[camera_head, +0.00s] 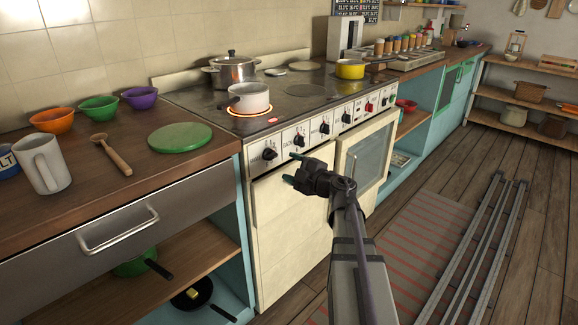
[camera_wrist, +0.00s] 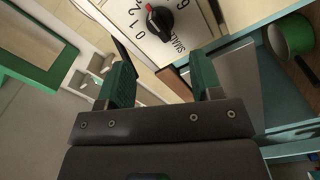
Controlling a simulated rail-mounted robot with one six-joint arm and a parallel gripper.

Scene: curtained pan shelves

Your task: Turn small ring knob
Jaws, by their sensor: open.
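The small ring knob (camera_wrist: 160,22) is black with a red mark on a white panel reading "SMALL" in the wrist view. In the head view it appears to be the leftmost black knob (camera_head: 268,153) on the stove front. My gripper (camera_head: 293,168) is open, with green fingers apart, in front of the panel and slightly right of and below that knob. In the wrist view my gripper (camera_wrist: 163,75) has nothing between its fingers, and the knob lies beyond the gap, apart from both fingers.
Several other knobs line the panel to the right, one of them red (camera_head: 368,107). A white pot (camera_head: 249,97) sits on a glowing ring. The oven door (camera_head: 368,160) is below the panel. A brown counter (camera_head: 70,190) with a drawer borders the stove on the left.

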